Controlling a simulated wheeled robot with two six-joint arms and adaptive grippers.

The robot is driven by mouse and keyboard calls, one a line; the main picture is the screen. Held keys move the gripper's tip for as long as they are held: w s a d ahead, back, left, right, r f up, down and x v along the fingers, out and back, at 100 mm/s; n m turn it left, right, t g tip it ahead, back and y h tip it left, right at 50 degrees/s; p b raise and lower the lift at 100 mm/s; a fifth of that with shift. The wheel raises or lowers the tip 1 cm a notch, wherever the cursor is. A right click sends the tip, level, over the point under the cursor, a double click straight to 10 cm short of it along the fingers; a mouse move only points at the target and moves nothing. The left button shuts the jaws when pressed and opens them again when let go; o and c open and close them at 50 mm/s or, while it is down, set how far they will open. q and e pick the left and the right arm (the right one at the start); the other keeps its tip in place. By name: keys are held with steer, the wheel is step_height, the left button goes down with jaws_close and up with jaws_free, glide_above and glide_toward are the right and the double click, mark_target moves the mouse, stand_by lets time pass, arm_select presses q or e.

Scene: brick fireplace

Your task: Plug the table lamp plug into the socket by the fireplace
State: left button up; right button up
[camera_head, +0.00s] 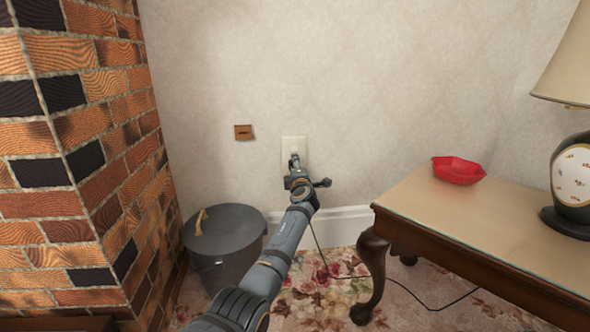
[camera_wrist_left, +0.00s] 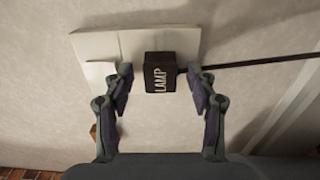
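A black plug labelled LAMP (camera_wrist_left: 160,75) is at the pale wall socket plate (camera_wrist_left: 105,48), in front of its lower right part. I cannot tell how far its pins are in. The plate (camera_head: 293,141) also shows in the head view, right of the brick fireplace. My left gripper (camera_head: 294,161) is at the plate and hides the plug there. In the left wrist view its fingers (camera_wrist_left: 160,88) are spread either side of the plug, with gaps. The plug's cord (camera_wrist_left: 250,62) leads away to the right. The lamp (camera_head: 573,175) stands on the side table. My right gripper is out of view.
The brick fireplace (camera_head: 75,170) rises at the left. A grey lidded bin (camera_head: 225,245) stands below the socket. The wooden table (camera_head: 480,215) carries a red dish (camera_head: 458,170). The cord (camera_head: 430,306) crosses the floral carpet. A small brown plate (camera_head: 243,132) is on the wall.

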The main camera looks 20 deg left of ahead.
arm_select(q)
steer(key=v, duration=0.7)
steer(key=shift+s, duration=0.2)
steer(key=shift+d, duration=0.1)
stand_by(0.4)
